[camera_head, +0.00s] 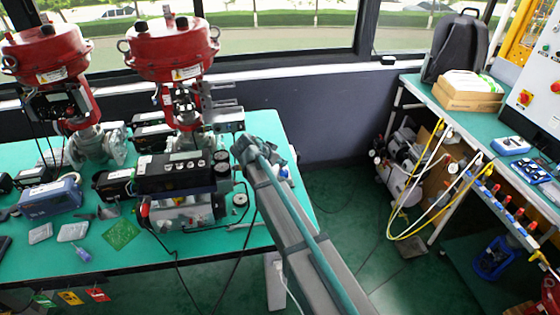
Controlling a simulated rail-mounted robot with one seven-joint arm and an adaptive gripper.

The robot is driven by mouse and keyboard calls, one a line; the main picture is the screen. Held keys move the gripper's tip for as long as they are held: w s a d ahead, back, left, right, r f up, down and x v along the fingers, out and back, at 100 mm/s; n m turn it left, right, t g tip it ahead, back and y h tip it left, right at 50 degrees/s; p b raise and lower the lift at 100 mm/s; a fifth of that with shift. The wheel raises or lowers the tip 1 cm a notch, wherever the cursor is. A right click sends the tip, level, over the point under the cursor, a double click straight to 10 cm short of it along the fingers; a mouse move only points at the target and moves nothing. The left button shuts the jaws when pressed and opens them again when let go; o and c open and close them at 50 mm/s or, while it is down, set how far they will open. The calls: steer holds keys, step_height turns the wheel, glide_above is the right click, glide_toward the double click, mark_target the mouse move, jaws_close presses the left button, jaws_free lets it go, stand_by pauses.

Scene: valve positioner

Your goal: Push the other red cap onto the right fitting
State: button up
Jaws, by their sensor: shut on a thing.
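The valve positioner (175,172) is a black box with round gauges at its right end. It sits on the green table in front of the right-hand red valve actuator (172,48). My arm comes in from the bottom right, and my gripper (250,151) is the dark grey end just right of the gauges. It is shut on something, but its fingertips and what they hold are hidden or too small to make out. I cannot pick out either red cap or the right fitting. I cannot tell whether the gripper touches the positioner.
A second red actuator (45,50) stands at the left. A blue box (50,197), a green circuit board (121,234) and small tools lie on the table's left. Black cables hang over its front edge. A bench with a backpack (456,48) stands at the right, across open floor.

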steer(key=shift+f, duration=0.1)
steer(key=o, duration=0.7)
steer(key=shift+o, duration=0.2)
